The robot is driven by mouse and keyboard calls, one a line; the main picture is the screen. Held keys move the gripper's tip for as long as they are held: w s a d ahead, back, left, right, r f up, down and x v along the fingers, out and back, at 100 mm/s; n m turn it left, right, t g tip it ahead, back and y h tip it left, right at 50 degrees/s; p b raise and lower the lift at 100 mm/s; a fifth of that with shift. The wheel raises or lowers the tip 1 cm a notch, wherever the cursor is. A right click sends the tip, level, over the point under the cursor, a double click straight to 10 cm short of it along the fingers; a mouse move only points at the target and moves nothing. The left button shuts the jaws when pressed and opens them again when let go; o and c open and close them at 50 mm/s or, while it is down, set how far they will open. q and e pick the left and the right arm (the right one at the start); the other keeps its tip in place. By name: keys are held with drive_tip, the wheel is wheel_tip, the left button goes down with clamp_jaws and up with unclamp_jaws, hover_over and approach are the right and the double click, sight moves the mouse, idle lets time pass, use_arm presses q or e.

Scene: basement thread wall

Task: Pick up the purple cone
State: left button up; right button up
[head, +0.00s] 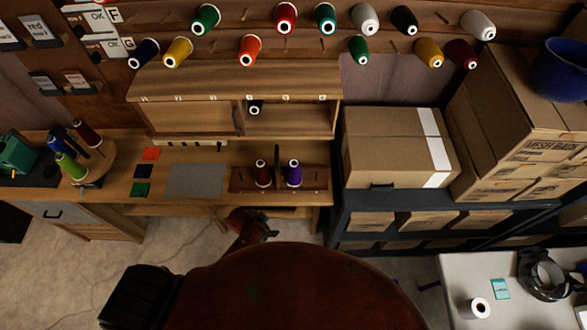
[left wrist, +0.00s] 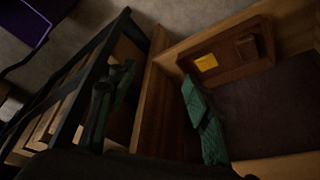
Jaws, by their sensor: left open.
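The purple cone (head: 293,173) stands upright at the right end of a low wooden rack (head: 236,181) on the workbench. A dark red cone (head: 262,173) stands to its left, with a dark upright piece between them. My left gripper (head: 268,226) is open and empty, in front of the bench's front edge and nearer to me than the purple cone. In the left wrist view its two green-tinted fingers are spread apart (left wrist: 155,82), with a wooden edge beyond them. I do not make out the purple cone in that view. My right gripper is not in view.
Cones hang on wall pegs above, and a wooden cabinet (head: 190,82) stands behind the rack. A dark metal shelf (head: 372,197) with cardboard boxes (head: 385,150) adjoins the bench at right. A grey mat (head: 196,181) lies left of the rack. A white table (head: 455,275) stands at lower right.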

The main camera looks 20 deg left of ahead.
use_arm(q)
drive_tip(key=w+d+r+m+h+p, duration=0.1)
drive_tip(key=d+r, duration=0.1)
drive_tip(key=r, duration=0.4)
drive_tip(key=w+d+r+m+p, duration=0.1)
drive_tip(key=d+r+m, duration=0.15)
drive_tip(key=r, duration=0.45)
drive_tip(key=w+d+r+m+h, duration=0.1)
drive_tip(key=w+d+r+m, duration=0.15)
drive_tip(key=d, duration=0.25)
drive_tip(key=w+d+r+m+h, duration=0.1)
drive_tip(key=d+r+m, duration=0.1)
drive_tip(key=d+m, duration=0.15)
wheel_tip(320, 180, up, 13)
drive_tip(key=m+g+y+p, duration=0.2)
drive_tip(key=m+g+y, duration=0.25)
drive_tip(key=m, duration=1.25)
hover_over(294, 168)
drive_tip(key=w, duration=0.2)
drive_tip(key=shift+n+t+y, duration=0.25)
drive_tip(key=shift+y, duration=0.2)
drive_tip(key=f, duration=0.9)
drive_tip(key=shift+a+f+p, duration=0.25)
drive_tip(key=shift+f+p, duration=0.1)
drive_tip(key=shift+f, duration=2.6)
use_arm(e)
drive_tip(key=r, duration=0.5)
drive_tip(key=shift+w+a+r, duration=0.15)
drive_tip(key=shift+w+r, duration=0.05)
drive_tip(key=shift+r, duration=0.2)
